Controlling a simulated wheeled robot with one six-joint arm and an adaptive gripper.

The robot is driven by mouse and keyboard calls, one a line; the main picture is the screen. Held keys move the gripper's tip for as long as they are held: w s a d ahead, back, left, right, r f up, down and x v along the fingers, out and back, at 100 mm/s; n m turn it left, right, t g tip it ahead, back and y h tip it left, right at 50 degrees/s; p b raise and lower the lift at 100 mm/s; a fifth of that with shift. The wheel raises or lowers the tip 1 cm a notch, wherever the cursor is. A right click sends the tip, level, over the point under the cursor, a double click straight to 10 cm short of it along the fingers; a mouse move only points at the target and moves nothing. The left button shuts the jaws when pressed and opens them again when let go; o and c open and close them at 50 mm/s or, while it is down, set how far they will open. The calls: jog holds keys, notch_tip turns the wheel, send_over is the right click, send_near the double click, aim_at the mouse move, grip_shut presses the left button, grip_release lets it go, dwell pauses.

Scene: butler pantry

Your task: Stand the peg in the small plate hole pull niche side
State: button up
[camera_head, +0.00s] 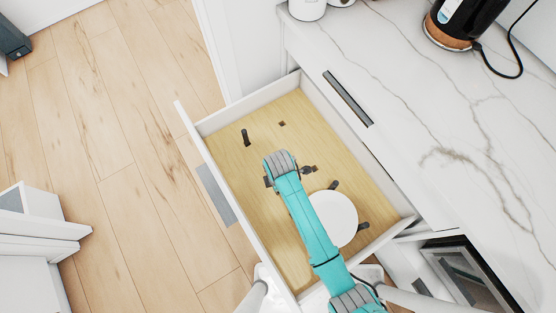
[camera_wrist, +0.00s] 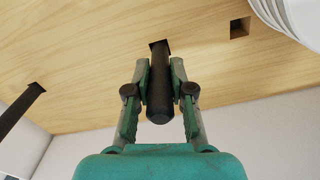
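My gripper (camera_wrist: 160,80) has its two fingers on either side of a dark round peg (camera_wrist: 159,100) and appears shut on it. The peg's far end is at a dark square hole (camera_wrist: 154,44) in the drawer's wooden base; part of the hole shows beside it, and how deep the peg sits is hidden. In the head view my gripper (camera_head: 270,182) is low in the drawer, mostly covered by my teal arm. A stack of white plates (camera_head: 338,217) stands on the base to the right of the arm.
Another dark peg (camera_head: 246,138) stands at the drawer's left, also in the wrist view (camera_wrist: 18,108). An empty square hole (camera_head: 282,124) lies toward the back. Dark pegs (camera_head: 363,226) (camera_head: 334,185) flank the plates. White drawer walls (camera_head: 250,103) enclose the base; a marble counter (camera_head: 400,100) lies right.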

grip_shut()
notch_tip(320, 180, up, 10)
dwell(0.4)
jog(key=shift+s+d, duration=0.1)
